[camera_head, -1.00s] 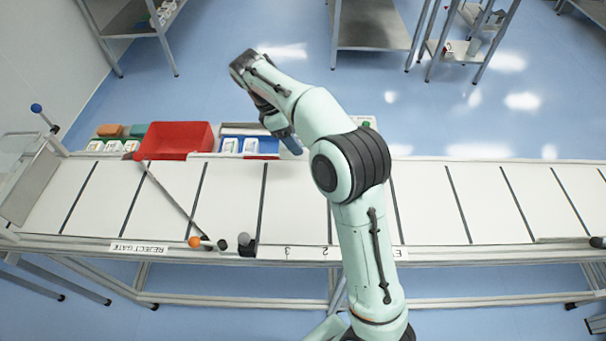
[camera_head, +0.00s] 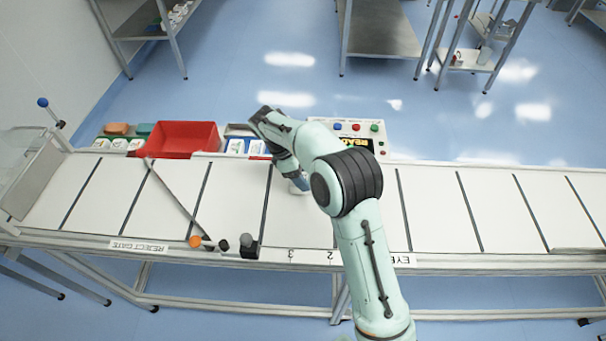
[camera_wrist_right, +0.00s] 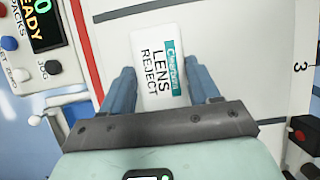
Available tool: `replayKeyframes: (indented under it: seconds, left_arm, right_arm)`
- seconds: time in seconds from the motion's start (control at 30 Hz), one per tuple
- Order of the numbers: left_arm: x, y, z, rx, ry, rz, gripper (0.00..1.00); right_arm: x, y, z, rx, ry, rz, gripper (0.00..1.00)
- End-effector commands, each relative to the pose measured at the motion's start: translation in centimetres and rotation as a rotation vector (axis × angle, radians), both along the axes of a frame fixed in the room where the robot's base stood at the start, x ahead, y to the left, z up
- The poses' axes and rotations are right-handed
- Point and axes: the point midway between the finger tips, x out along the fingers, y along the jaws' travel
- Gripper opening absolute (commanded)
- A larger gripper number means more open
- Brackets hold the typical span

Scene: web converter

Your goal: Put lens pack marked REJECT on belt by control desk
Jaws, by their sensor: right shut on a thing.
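The lens pack (camera_wrist_right: 165,50) is white with a teal strip and reads LENS REJECT; it lies between the fingers of my right gripper (camera_wrist_right: 162,72) in the right wrist view. The right gripper (camera_head: 300,183) is shut on it and points down over the belt (camera_head: 235,200), close to the surface. I cannot tell whether the pack touches the belt. In the head view my own arm mostly hides the pack. The control desk (camera_head: 360,127) stands just behind the belt, with coloured buttons and a READY display (camera_wrist_right: 40,20). My left gripper is not in view.
A red bin (camera_head: 178,139) and a blue tray (camera_head: 237,131) with white packs stand behind the belt, left of the desk. A reject gate arm (camera_head: 178,203) crosses the belt at left. The belt to the right is clear.

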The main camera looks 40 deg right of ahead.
Motion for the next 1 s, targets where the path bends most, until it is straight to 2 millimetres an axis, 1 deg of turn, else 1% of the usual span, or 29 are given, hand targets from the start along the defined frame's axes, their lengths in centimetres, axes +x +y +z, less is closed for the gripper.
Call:
replayKeyframes:
  seconds: [0.17, 0.27, 0.3, 0.37, 0.63, 0.73, 0.87, 1.0]
  left_arm:
    - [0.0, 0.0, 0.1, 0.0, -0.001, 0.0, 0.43]
    - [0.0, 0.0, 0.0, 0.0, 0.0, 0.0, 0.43]
    - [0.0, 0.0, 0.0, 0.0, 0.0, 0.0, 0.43]
    - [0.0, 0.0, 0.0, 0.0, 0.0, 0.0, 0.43]
    - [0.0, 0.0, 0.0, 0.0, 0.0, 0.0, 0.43]
    - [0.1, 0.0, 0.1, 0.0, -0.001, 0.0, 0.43]
    - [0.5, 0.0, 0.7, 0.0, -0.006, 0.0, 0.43]
    - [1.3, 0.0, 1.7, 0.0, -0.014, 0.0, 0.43]
  right_arm:
    - [0.0, 0.0, 0.1, -0.001, -0.001, 0.0, 0.09]
    - [0.0, 0.0, -0.1, 0.0, 0.0, 0.0, 0.09]
    - [0.0, 0.0, -0.2, 0.0, 0.0, 0.0, 0.67]
    - [0.0, 0.0, -0.2, 0.0, 0.0, 0.0, 0.86]
    - [0.0, 0.0, -0.1, 0.0, 0.0, 0.0, 0.86]
    - [0.1, 0.0, 0.3, 0.0, -0.001, 0.0, 0.86]
    - [0.7, 0.6, 2.0, 0.0, -0.005, 0.002, 0.86]
    - [1.5, 1.6, 4.9, 0.0, -0.006, 0.002, 0.86]
